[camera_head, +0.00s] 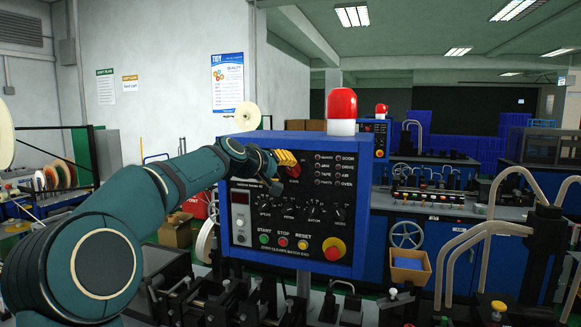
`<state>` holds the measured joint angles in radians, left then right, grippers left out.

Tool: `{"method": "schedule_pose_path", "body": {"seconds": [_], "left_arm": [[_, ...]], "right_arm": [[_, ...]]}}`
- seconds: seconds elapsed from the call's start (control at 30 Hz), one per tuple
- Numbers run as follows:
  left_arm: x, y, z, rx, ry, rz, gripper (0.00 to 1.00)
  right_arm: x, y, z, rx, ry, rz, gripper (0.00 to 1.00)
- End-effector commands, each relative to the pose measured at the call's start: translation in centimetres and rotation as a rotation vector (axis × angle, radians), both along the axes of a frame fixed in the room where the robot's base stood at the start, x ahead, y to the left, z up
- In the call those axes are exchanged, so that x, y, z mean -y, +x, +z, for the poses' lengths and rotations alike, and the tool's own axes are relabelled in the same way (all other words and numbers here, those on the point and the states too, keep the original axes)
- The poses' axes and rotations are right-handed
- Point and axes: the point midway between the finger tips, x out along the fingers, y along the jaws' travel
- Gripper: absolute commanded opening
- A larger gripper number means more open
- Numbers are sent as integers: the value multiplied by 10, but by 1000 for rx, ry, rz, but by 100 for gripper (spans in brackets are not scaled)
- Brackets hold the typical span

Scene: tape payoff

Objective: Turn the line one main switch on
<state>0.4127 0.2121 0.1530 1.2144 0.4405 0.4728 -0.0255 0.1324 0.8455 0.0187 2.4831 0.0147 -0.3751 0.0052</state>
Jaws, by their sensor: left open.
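The line one control panel (300,262) is a blue-framed black box in the middle of the head view. A red and yellow part, which looks like the main switch (293,171), shows at its upper left; its setting cannot be read. My left gripper (276,170) is open, right at this part and partly covering it. I cannot tell whether the fingers touch it. My right gripper is not in view.
The panel also has several small knobs, a green start button (264,239), a red emergency stop (335,248) and a red beacon (341,106) on top. Black machine parts (225,300) stand below it. Another workbench (450,212) stands behind at the right.

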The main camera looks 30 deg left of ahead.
Motion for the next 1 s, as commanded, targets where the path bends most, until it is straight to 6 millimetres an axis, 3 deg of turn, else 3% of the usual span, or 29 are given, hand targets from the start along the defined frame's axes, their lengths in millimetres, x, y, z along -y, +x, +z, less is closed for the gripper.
{"method": "schedule_pose_path", "body": {"seconds": [0.1, 0.3, 0.7, 0.83, 1.0], "left_arm": [[2, 20, -4, -1, -2, -2, 41], [2, 39, -10, -1, 0, 1, 41], [2, 43, -12, 1, 0, 1, 44], [2, 43, -12, 1, 0, 1, 0], [2, 43, -12, 1, 0, 1, 0]], "right_arm": [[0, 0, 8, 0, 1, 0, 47], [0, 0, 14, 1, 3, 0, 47], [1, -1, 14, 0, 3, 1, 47], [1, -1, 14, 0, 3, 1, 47], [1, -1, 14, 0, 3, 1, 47]]}}
